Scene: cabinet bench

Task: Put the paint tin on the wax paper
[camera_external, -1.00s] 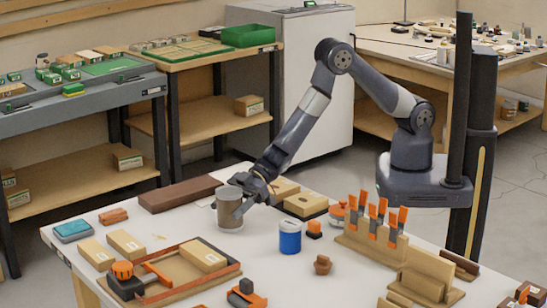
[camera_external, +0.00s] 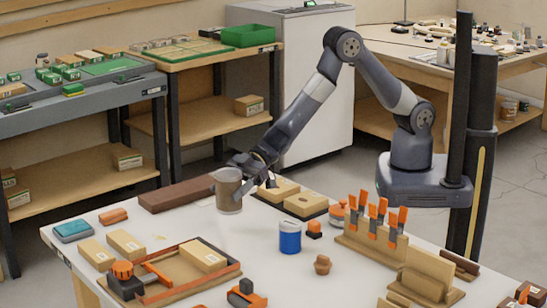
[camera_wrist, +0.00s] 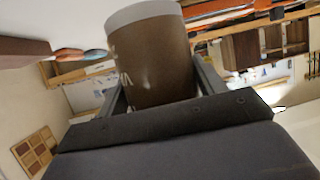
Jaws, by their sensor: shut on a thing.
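A brown cylindrical tin with a pale grey rim (camera_external: 229,192), which I take to be the paint tin, is held roughly upright above the white bench top. My gripper (camera_external: 243,180) is shut on it, coming from the right. In the wrist view the brown tin (camera_wrist: 153,60) fills the space between the two fingers of my gripper (camera_wrist: 160,88). A blue tin with a white band (camera_external: 290,237) stands on the bench, to the right of and nearer than the held one. I cannot make out the wax paper on the pale bench top.
A wooden tray with red edges (camera_external: 185,278) lies in front. The middle of the bench top (camera_external: 225,240) is clear.

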